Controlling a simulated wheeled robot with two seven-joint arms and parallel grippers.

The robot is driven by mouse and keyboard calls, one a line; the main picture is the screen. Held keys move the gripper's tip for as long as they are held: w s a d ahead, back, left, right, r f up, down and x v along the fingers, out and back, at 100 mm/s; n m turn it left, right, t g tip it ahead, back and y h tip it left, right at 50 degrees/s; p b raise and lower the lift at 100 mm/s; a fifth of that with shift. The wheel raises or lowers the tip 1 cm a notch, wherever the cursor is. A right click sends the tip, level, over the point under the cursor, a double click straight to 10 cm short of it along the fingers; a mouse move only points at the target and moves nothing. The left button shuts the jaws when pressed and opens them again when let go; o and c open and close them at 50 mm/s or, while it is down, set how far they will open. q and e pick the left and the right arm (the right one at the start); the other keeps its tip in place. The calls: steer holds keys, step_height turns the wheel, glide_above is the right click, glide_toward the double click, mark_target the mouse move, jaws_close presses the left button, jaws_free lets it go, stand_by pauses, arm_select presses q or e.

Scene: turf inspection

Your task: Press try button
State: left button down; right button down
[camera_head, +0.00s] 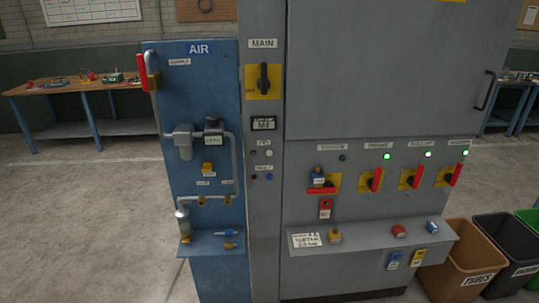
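A grey cabinet stands in front of me. Its narrow left column carries a yellow plate with a black MAIN switch (263,79), knob upright. Below is a small display (264,123), its text too small to read surely. Under it is a small blurred label, perhaps TRY, with a dark round part (253,153) and a pale round button (269,153). I cannot tell for sure which is the try button. Neither of my grippers is in view.
A blue AIR panel (200,105) with pipes and a red-handled lever is at left. Red-handled switches (377,179) and green lamps (387,156) line the right. A shelf (370,237) juts out, holding padlocks and a card. Bins (465,262) stand right; floor at left is clear.

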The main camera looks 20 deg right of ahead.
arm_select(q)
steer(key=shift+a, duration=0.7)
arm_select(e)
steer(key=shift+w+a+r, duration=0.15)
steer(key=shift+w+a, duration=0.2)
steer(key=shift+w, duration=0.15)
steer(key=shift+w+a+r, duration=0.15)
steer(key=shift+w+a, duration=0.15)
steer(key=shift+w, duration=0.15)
